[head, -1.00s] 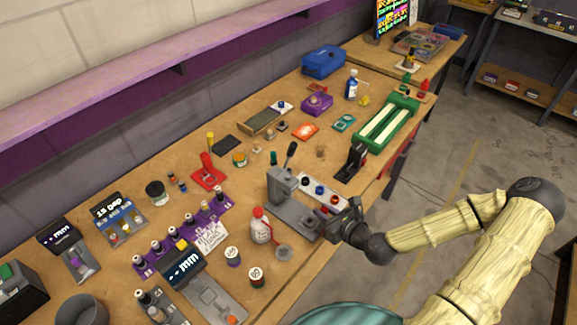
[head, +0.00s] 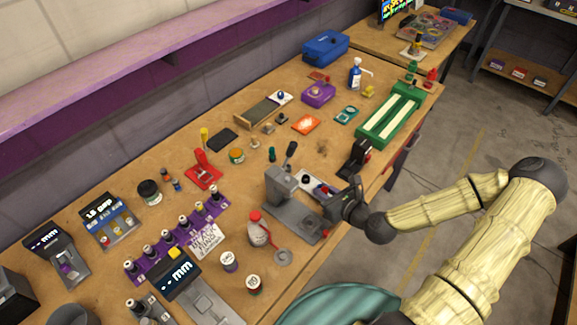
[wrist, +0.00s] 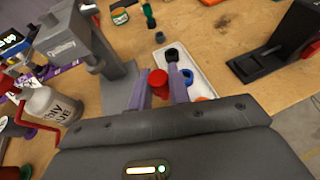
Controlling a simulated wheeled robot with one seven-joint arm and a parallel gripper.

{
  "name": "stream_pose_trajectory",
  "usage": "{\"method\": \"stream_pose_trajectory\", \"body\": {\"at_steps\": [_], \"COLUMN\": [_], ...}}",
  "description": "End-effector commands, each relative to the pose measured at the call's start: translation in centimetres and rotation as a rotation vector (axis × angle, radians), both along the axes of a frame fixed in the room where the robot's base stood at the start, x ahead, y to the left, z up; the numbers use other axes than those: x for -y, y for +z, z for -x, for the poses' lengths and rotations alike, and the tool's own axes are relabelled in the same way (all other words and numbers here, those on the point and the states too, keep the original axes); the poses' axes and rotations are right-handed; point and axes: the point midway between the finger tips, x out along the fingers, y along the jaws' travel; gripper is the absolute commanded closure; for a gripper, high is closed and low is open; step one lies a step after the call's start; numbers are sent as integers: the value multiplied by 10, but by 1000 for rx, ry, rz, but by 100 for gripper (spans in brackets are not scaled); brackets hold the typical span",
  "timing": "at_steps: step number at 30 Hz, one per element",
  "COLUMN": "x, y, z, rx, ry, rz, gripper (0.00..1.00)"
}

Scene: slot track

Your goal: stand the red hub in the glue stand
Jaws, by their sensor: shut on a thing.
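The red hub (wrist: 158,83) is between the two fingers of my gripper (wrist: 160,90) in the wrist view, and the fingers are shut on it. It appears beside the left edge of the white parts tray (wrist: 210,77); its height above the surface is unclear. In the head view, my gripper (head: 332,196) covers part of the tray. A white glue bottle (head: 258,236) with a red cap stands on the bench, also at left in the wrist view (wrist: 47,108). A small grey round piece (head: 282,257) lies beside it; I cannot tell whether it is the glue stand.
A grey lever press (head: 283,186) stands just left of my gripper, its column (wrist: 75,42) close in the wrist view. A black hub (wrist: 172,54) and a blue hub (wrist: 187,75) are in the tray. A black and green device (head: 352,158) lies beyond it.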

Motion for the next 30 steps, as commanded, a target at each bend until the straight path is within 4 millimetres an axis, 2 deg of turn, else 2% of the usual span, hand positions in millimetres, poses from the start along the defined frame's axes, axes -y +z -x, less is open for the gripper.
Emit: {"method": "stream_pose_trajectory", "body": {"at_steps": [3, 20, 21, 30], "x": [-1, -18, -24, -61], "y": [-7, -5, 0, 1], "z": [-6, -22, -30, -78], "rx": [4, 3, 1, 2], "ry": [-1, 2, 2, 2], "rz": [4, 4, 2, 1], "gripper": [100, 100, 100, 100]}}
